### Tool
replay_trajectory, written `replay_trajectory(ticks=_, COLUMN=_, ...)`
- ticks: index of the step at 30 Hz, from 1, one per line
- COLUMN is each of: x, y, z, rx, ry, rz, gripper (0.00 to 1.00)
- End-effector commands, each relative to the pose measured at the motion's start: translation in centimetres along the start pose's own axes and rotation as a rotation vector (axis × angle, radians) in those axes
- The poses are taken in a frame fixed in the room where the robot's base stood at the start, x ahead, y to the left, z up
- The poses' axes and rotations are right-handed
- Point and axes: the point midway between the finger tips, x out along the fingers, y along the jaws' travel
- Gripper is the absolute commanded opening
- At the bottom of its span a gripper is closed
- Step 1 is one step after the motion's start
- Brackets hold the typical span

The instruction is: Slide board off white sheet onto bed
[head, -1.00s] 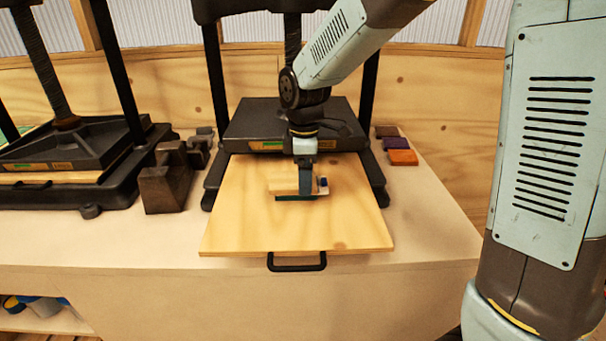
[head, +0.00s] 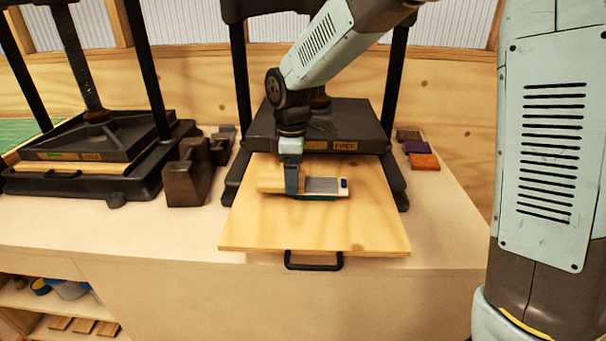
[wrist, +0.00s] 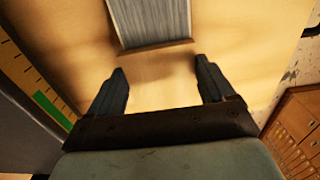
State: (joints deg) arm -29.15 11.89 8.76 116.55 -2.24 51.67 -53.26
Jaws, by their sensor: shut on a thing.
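A black press (head: 330,118) labelled FREE stands right behind the bed, its posts at both sides. A black handle (head: 313,266) is on the bed's front. Another press (head: 95,140) and dark blocks (head: 185,180) are at left; coloured blocks (head: 422,161) are at right.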

Motion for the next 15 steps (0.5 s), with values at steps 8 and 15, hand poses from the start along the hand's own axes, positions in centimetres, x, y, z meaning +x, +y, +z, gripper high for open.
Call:
replay_trajectory(ticks=8, x=0.0, y=0.4, z=-2.0, rx=0.009, ry=0.000, rz=-0.001, gripper=0.51)
replay_trajectory(ticks=15, x=0.0, y=0.6, z=-2.9, rx=0.015, ry=0.000, rz=-0.001, gripper=0.51)
